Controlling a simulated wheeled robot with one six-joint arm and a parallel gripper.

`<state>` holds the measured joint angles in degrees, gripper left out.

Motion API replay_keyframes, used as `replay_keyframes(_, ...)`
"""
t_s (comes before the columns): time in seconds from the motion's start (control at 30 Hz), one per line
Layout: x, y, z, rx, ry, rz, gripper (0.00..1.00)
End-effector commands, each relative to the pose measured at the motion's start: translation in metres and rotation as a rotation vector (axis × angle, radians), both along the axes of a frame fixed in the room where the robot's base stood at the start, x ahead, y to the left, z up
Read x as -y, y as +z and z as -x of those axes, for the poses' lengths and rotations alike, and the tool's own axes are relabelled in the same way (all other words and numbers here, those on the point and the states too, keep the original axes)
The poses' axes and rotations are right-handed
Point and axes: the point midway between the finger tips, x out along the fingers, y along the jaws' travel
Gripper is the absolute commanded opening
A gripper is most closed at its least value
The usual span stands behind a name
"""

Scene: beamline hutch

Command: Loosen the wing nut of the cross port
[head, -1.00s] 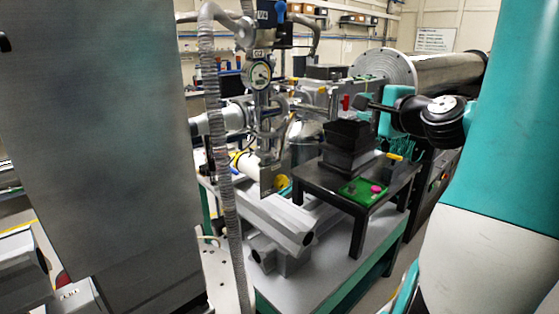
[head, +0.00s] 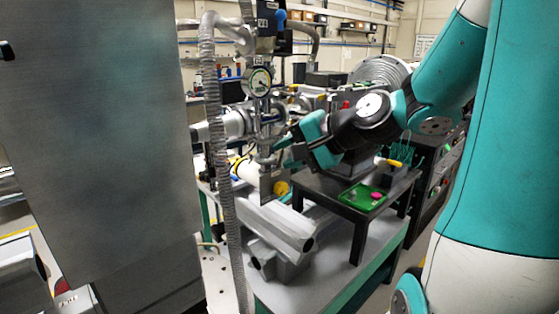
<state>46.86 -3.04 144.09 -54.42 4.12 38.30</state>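The cross port (head: 266,128) is a metal vacuum fitting on the vertical column below a round dial gauge (head: 258,81). Clamps and flanges sit around it, but I cannot make out the wing nut itself at this size. My gripper (head: 284,146) is at the end of my teal and black arm, reaching in from the right. Its tip is close to the right side of the cross port, and I cannot tell whether it touches. The fingers are too small and partly hidden to show whether they are open.
A black stand (head: 337,197) holds a green tray (head: 360,198) with a pink item, and a yellow-handled tool (head: 390,162) lies behind it. A ribbed hose (head: 215,120) hangs left of the column. A large grey panel (head: 95,150) blocks the left side.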

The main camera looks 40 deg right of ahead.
Motion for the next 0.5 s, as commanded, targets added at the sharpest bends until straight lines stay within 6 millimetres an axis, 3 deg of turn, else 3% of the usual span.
replay_keyframes(0.2, -0.023, -0.007, 0.003, -0.054, 0.087, 0.034, 0.30)
replay_keyframes(0.5, -0.026, -0.009, 0.004, -0.067, 0.103, 0.043, 0.30)
